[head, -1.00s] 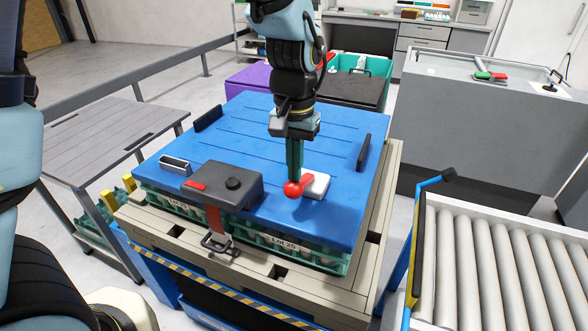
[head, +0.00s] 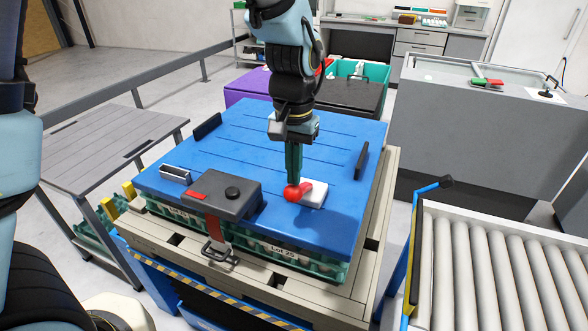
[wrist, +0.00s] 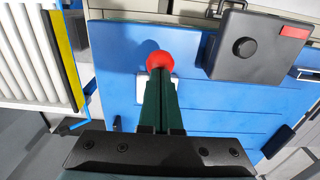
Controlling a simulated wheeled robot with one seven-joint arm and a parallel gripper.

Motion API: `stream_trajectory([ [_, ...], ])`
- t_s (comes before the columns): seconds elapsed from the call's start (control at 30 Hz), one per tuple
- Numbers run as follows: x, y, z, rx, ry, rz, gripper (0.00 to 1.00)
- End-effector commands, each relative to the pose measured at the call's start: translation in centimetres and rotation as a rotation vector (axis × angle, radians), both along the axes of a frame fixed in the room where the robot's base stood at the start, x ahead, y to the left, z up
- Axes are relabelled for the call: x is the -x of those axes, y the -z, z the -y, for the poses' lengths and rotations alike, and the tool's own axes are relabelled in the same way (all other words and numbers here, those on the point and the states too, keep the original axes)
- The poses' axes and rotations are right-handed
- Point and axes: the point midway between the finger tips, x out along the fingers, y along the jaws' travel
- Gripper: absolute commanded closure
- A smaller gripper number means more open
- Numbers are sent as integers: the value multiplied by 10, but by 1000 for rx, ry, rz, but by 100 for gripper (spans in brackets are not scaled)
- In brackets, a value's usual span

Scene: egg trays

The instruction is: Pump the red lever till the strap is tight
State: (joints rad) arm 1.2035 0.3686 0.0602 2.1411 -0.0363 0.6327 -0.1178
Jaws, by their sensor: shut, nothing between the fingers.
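The red lever has a round red knob (head: 291,194) on a short red arm, hinged at a white block (head: 315,196) on the blue lid (head: 250,140). A red strap (head: 215,230) runs from a dark grey box (head: 221,193) down over the lid's front edge to a metal buckle (head: 219,254). My gripper (head: 293,182) is shut and empty, pointing down, its tips at the knob, seemingly touching it. In the wrist view the closed fingertips (wrist: 161,76) meet the red knob (wrist: 160,61); the white block is partly hidden behind them. I cannot tell the strap's tension.
The lid rests on green egg trays (head: 325,266) on a beige pallet (head: 165,240). Dark upright handles (head: 361,160) stand on the lid. A roller conveyor (head: 510,265) is at the right, a grey slatted table (head: 110,145) at the left.

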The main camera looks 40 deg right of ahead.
Motion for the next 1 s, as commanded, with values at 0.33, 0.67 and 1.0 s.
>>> stream_trajectory([
  [0.33,2,19,-3,-1,0,-1,100],
  [0.67,3,35,-4,0,0,0,100],
  [1.0,4,49,-7,0,0,0,100],
])
